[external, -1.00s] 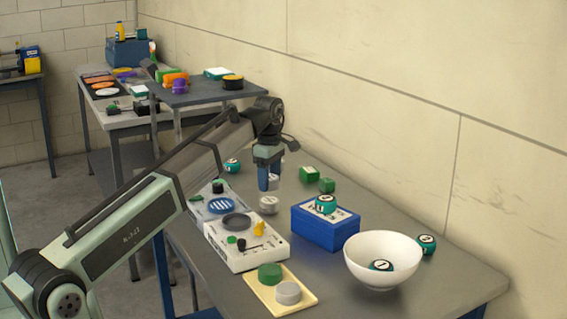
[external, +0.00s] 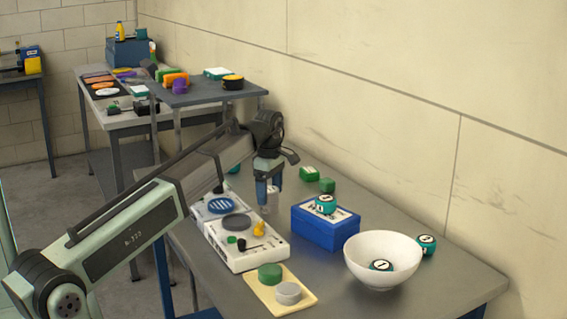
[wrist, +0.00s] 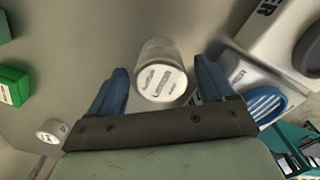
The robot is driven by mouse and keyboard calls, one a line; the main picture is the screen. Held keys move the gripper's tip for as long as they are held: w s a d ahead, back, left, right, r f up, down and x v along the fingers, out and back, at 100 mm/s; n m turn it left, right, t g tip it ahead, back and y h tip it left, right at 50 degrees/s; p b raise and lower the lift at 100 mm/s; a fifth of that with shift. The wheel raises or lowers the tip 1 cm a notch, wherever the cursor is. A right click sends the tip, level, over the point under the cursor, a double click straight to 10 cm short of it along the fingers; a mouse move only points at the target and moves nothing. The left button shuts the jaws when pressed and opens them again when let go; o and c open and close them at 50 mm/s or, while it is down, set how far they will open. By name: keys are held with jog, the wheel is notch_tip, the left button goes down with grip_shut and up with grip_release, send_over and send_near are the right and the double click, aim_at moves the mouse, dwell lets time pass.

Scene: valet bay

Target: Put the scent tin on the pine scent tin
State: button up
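A silver cylindrical tin (wrist: 162,72) with a white printed label stands on the grey table between my gripper's two blue fingers. It also shows in the external view (external: 272,199), partly covered by the fingers. My gripper (wrist: 160,88) points down and is open around this tin, with a small gap visible on each side. In the external view, my gripper (external: 269,200) is low over the table. A green tin (external: 269,272) and a grey tin (external: 288,291) sit side by side on a cream tray (external: 306,302). I cannot read which tin is pine.
A white console (external: 243,260) with knobs lies left of my gripper. Green blocks (external: 319,180) are near the wall. Another small pale tin (wrist: 52,130) stands nearby.

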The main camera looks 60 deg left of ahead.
aim_at(269, 189)
notch_tip(269, 189, up, 12)
jog(key=shift+r, duration=0.2)
dwell(0.7)
